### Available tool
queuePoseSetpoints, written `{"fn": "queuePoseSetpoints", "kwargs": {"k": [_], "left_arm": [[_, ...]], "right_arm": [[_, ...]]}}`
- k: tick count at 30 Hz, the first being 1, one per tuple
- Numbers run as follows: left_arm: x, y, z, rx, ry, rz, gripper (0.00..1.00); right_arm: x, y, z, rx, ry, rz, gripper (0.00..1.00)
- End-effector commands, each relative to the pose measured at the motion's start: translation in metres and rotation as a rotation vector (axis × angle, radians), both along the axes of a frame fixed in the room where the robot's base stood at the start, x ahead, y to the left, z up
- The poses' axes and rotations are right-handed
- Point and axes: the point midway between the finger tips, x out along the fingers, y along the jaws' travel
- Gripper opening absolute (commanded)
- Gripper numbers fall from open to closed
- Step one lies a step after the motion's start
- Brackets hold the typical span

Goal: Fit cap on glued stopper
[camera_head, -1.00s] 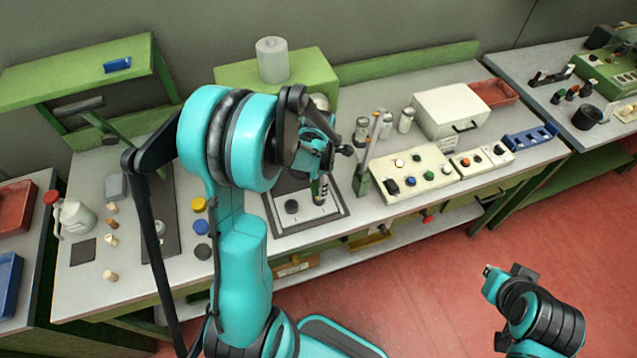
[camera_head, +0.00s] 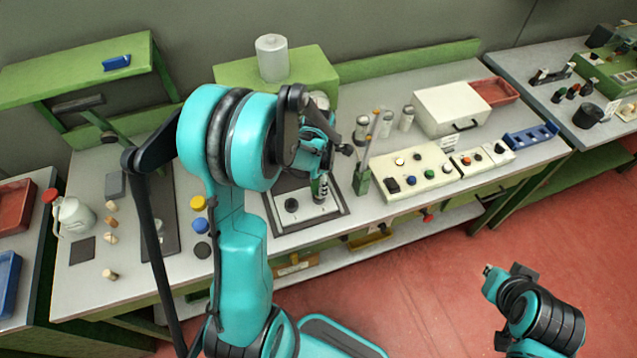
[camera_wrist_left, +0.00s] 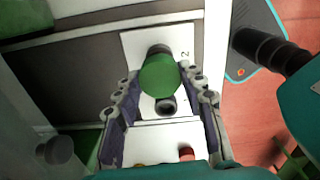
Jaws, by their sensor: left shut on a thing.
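A round green cap (camera_wrist_left: 160,75) sits between the fingertips of my left gripper (camera_wrist_left: 160,80) in the left wrist view. The gripper is shut on it. In the head view my left gripper (camera_head: 320,165) is over the white plate (camera_head: 312,214), with a dark and white upright piece (camera_head: 321,190) just below it. A short black round piece (camera_head: 291,205) stands on the plate to its left. In the wrist view a dark round piece (camera_wrist_left: 158,49) shows behind the cap and a hollow black one (camera_wrist_left: 167,105) nearer; which holds the stopper, and any contact, I cannot tell. My right gripper (camera_head: 489,273) is low at right, jaws unclear.
Yellow (camera_head: 198,202), blue (camera_head: 201,226) and dark caps (camera_head: 202,250) lie left of the plate. Several corks (camera_head: 110,274) and a red-capped bottle (camera_head: 74,214) are farther left. A green holder with an upright stick (camera_head: 362,180) and a button box (camera_head: 417,172) stand at right.

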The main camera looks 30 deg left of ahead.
Motion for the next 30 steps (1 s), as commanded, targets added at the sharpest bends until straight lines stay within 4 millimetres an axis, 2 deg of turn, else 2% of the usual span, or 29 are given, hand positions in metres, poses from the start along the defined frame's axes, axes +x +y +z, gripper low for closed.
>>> {"fn": "queuePoseSetpoints", "kwargs": {"k": [30], "left_arm": [[0.0000, 0.0000, -0.0109, 0.000, 0.000, 0.000, 0.27]], "right_arm": [[0.0000, 0.0000, -0.0106, 0.000, 0.000, 0.000, 0.00]]}}
